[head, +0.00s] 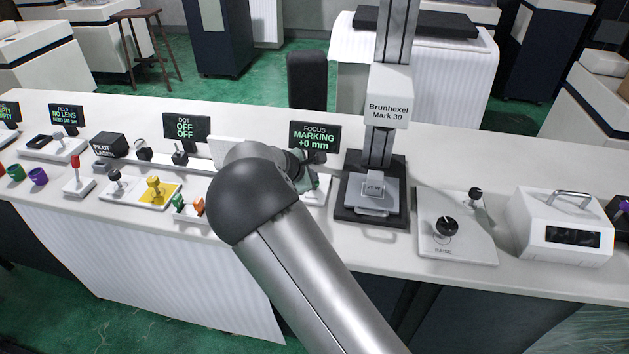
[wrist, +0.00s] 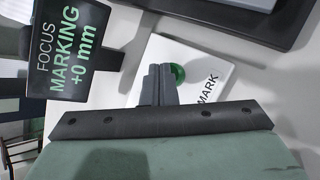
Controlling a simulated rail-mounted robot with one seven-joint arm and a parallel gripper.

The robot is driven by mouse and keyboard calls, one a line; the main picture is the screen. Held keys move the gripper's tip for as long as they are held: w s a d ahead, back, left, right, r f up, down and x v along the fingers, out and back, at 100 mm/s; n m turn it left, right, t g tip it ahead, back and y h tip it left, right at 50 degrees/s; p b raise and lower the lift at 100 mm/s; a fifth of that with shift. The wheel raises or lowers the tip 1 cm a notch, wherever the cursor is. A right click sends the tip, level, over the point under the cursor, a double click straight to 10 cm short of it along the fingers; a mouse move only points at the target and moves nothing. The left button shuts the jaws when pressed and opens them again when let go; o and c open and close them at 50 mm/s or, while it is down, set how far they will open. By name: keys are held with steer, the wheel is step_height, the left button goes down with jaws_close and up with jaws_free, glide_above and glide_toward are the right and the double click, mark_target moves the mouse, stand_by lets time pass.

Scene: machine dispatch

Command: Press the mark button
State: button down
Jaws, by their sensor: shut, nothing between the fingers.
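The mark button is a green round button (wrist: 179,73) on a white plate (wrist: 215,75) lettered MARK, in the wrist view. My gripper (wrist: 160,72) is shut and empty, and its fingertips overlap the left side of the button in that view. I cannot tell whether they touch it or press it. In the head view my gripper (head: 308,163) is over the plate (head: 320,190), left of the marking machine, and the button is mostly hidden behind my arm. The focus display (head: 315,137) reads "MARKING +0 mm", as it does in the wrist view (wrist: 66,48).
The Brunhexel Mark 30 machine (head: 388,110) stands just right of my gripper with a small part (head: 374,188) on its bed. Left are a DOT OFF display (head: 186,128), levers and coloured cups. Right are a RAISE knob panel (head: 455,225) and a white box (head: 560,222).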

steer(key=shift+f, duration=0.1)
stand_by(0.3)
steer(key=shift+r+p, duration=0.55)
steer(key=shift+r, duration=0.4)
steer(key=shift+r, duration=0.1)
steer(key=shift+r+p, duration=1.5)
steer(key=shift+r, duration=1)
